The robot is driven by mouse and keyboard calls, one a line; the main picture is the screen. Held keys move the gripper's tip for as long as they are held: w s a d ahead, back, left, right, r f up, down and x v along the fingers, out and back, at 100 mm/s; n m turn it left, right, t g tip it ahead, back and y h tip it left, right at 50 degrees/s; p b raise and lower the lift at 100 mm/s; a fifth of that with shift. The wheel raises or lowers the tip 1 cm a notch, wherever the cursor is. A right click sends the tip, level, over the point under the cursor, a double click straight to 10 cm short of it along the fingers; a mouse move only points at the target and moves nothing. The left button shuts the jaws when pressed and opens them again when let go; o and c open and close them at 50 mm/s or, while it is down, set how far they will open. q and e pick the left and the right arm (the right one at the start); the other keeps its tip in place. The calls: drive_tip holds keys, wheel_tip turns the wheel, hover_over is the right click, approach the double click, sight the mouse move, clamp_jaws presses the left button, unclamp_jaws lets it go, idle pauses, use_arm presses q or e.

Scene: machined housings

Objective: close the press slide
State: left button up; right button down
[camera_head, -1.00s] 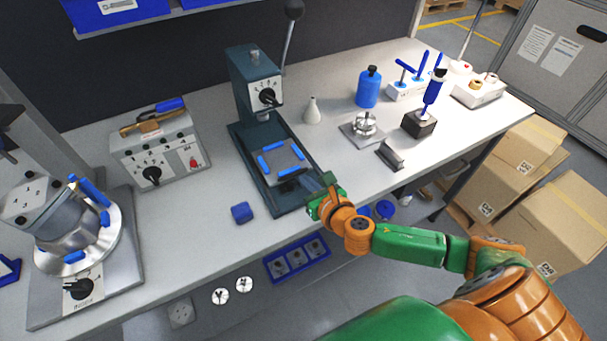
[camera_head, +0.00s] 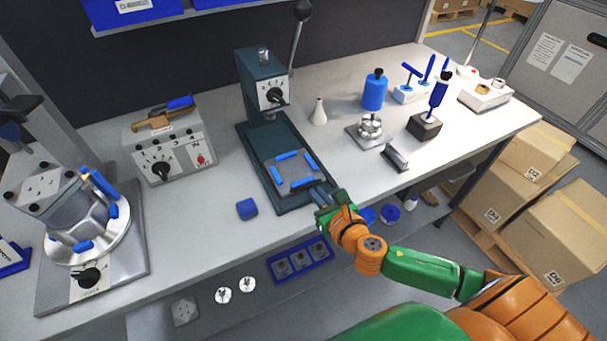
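The dark teal press (camera_head: 262,82) stands on the bench with its lever up at the back right. Its slide is a grey plate (camera_head: 293,171) with blue bars around its edges. The plate lies on the press base (camera_head: 254,150), out in front of the press column. My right gripper (camera_head: 320,194) is at the front right end of the slide, close to the plate's front edge. Its fingers are small and partly hidden, so I cannot tell whether they hold anything. My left gripper is not in view.
A blue cube (camera_head: 247,208) lies left of the base. A grey control box (camera_head: 170,148) and a round fixture (camera_head: 82,215) stand at left. A white cone (camera_head: 318,111), blue bottle (camera_head: 374,91) and metal part (camera_head: 370,127) stand at right.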

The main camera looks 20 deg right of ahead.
sight(294, 166)
drive_tip(key=x, duration=0.3)
drive_tip(key=r+x, duration=0.1)
drive_tip(key=x, duration=0.1)
drive_tip(key=shift+w, duration=0.35)
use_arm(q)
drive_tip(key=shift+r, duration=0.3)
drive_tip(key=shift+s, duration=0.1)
